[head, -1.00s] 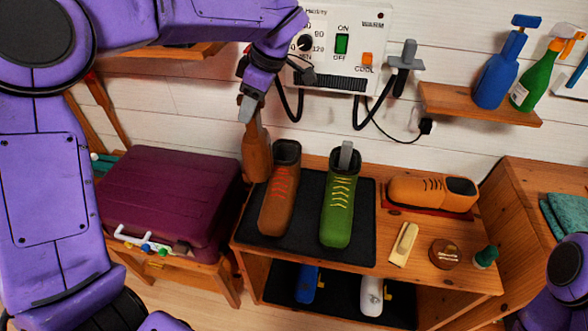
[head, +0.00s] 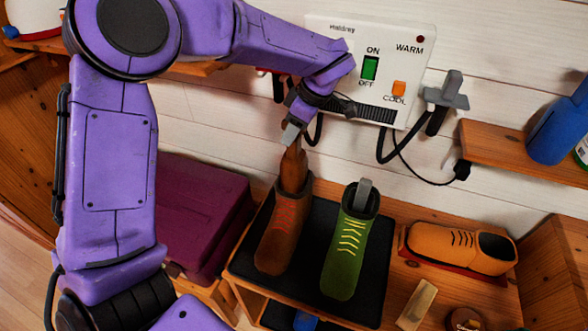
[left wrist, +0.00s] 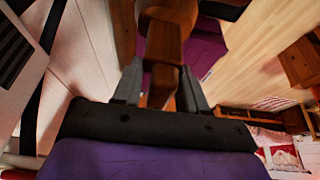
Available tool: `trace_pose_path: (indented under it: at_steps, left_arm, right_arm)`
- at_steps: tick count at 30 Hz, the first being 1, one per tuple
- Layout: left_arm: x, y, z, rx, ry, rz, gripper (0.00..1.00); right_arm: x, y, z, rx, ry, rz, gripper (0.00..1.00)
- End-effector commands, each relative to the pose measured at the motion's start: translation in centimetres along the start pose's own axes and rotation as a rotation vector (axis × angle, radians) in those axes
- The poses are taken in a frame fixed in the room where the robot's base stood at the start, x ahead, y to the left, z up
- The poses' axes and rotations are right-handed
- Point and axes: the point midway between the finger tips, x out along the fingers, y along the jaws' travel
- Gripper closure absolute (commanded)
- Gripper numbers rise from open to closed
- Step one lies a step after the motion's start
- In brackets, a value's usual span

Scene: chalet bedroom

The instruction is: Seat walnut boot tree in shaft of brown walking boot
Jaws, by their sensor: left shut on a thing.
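My left gripper (head: 292,133) is shut on the walnut boot tree (head: 293,168) by its upper end. The tree hangs roughly upright over the brown walking boot (head: 276,238), its lower end at the dark shaft collar. The collar hides that end, so how deep it sits cannot be told. The boot stands on a black mat (head: 318,235), toe toward me. In the left wrist view the tree (left wrist: 163,42) runs away from between the fingers (left wrist: 161,86). My right gripper is not in view.
A green boot (head: 346,250) with a grey insert stands close on the right. An orange shoe (head: 460,248) lies further right. A maroon suitcase (head: 200,215) is on the left. Behind hangs a white control box (head: 370,60) with black hoses.

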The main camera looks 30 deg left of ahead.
Motion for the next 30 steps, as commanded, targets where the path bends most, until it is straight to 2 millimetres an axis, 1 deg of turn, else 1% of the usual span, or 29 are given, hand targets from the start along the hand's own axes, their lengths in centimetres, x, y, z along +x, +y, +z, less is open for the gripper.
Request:
trace_pose_path:
  at_steps: [1, 4, 6, 11, 15, 18, 28, 29, 30]
  left_arm:
    - [1.4, -0.1, 0.6, 0.003, 0.002, -0.004, 1.0]
    - [3.8, -0.1, 1.5, 0.001, 0.002, -0.004, 1.0]
    - [4.9, -0.1, 1.9, -0.001, 0.0, -0.002, 1.0]
    - [6.7, -0.1, 2.6, -0.002, 0.002, -0.002, 1.0]
    - [8.9, -0.1, 3.5, -0.002, 0.002, -0.004, 1.0]
    - [9.8, -0.1, 3.9, -0.003, 0.001, -0.002, 1.0]
    - [10.2, -0.1, 4.1, -0.004, -0.001, -0.001, 1.0]
    - [10.2, -0.1, 4.1, -0.004, -0.001, -0.002, 0.55]
    - [10.2, -0.1, 4.1, -0.004, -0.001, -0.001, 0.42]
  right_arm:
    - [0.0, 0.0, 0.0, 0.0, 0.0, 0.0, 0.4]
    - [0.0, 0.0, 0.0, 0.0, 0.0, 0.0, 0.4]
    - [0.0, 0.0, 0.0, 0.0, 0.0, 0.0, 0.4]
    - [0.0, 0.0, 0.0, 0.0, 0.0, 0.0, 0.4]
    - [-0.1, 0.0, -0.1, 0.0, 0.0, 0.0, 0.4]
    - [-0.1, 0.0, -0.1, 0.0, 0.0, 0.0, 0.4]
    - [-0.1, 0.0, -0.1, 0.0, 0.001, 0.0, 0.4]
    - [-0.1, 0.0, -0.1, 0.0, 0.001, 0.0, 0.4]
    - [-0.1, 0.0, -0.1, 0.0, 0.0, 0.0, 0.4]
